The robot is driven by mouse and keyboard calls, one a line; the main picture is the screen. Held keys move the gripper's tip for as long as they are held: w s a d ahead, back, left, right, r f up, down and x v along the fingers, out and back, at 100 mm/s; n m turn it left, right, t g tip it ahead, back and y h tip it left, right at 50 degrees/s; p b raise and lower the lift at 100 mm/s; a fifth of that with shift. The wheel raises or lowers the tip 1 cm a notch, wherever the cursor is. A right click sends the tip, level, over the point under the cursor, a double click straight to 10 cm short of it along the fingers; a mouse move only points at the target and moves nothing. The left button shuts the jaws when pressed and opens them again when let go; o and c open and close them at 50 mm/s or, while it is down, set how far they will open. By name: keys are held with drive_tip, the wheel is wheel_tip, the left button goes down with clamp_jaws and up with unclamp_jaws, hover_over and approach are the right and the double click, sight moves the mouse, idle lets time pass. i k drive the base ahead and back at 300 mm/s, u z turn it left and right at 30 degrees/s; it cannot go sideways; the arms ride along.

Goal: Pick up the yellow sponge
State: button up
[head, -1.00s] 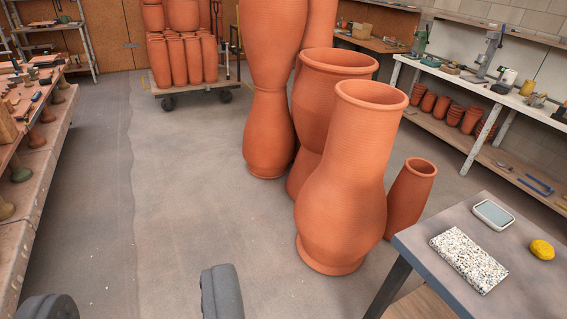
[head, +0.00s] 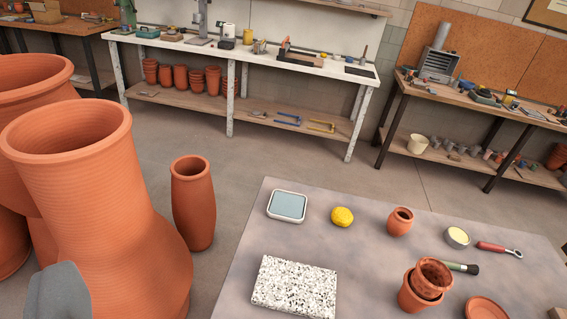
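The yellow sponge (head: 342,217) is a small rounded lump on the grey table (head: 232,290), in the head view right of centre. It lies between a white-rimmed dish with a blue-grey top and a small terracotta pot. One dark grey finger of my gripper (head: 58,292) shows at the bottom left, in front of the large vase. The other finger is out of the picture. The earlier frame shows the two fingers wide apart with nothing between them. My gripper is well to the left of the sponge and apart from it.
Tall terracotta vases (head: 105,200) crowd the left, with a slimmer one (head: 192,203) beside the table. A speckled slab (head: 295,285), the dish (head: 287,206), small pot (head: 400,221), stacked pots (head: 430,280) and red-handled tool (head: 499,249) share the tabletop. Benches line the back.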

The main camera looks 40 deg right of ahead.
sight(341, 216)
drive_tip(key=z, duration=0.65)
drive_tip(key=i, duration=1.05)
drive_tip(key=z, duration=0.75)
drive_tip(key=k, duration=0.8)
drive_tip(key=z, duration=0.2)
drive_tip(key=i, duration=0.9)
drive_tip(key=u, duration=0.1)
